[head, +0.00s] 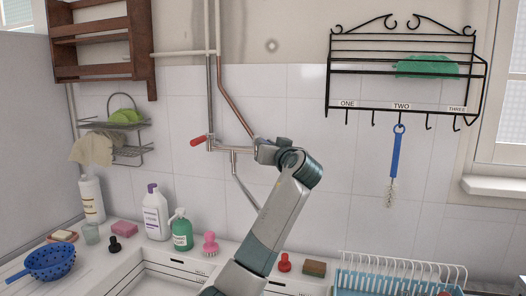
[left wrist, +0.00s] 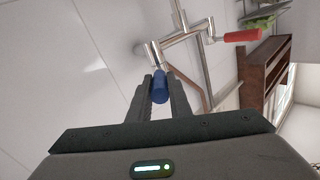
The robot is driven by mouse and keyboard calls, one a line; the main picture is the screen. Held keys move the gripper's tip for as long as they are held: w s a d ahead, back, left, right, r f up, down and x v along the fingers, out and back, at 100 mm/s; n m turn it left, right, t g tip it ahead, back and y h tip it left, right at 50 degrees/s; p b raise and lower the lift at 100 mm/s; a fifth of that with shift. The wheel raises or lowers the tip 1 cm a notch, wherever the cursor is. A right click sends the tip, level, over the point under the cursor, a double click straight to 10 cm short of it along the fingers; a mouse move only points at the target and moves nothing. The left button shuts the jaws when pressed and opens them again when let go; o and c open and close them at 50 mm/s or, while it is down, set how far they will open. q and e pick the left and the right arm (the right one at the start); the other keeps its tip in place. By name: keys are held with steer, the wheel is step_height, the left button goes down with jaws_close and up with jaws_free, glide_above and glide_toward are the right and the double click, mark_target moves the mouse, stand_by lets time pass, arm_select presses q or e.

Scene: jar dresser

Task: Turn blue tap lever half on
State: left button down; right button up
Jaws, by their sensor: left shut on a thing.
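The blue tap lever (left wrist: 160,90) sits between the two fingers of my left gripper (left wrist: 159,80) in the left wrist view, and the gripper is shut on it. In the head view my left gripper (head: 263,150) is at the wall pipes, and it mostly hides the blue lever. The lever joins the metal tap pipework (left wrist: 185,35). A red tap lever (head: 198,141) points left on the same pipework in the head view, and it also shows in the left wrist view (left wrist: 240,35). My right gripper is not in view.
A black wall rack (head: 400,108) with hooks and a hanging blue brush (head: 397,150) is at the right. A wooden shelf (head: 102,45) and a wire rack (head: 130,154) are at the left. Bottles, including a green one (head: 181,233), and a blue colander (head: 50,262) stand below.

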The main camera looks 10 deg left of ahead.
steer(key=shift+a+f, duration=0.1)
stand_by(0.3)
arm_select(q)
steer(key=c, duration=1.6)
jaws_free()
steer(key=shift+c, duration=0.2)
steer(key=shift+d, duration=0.1)
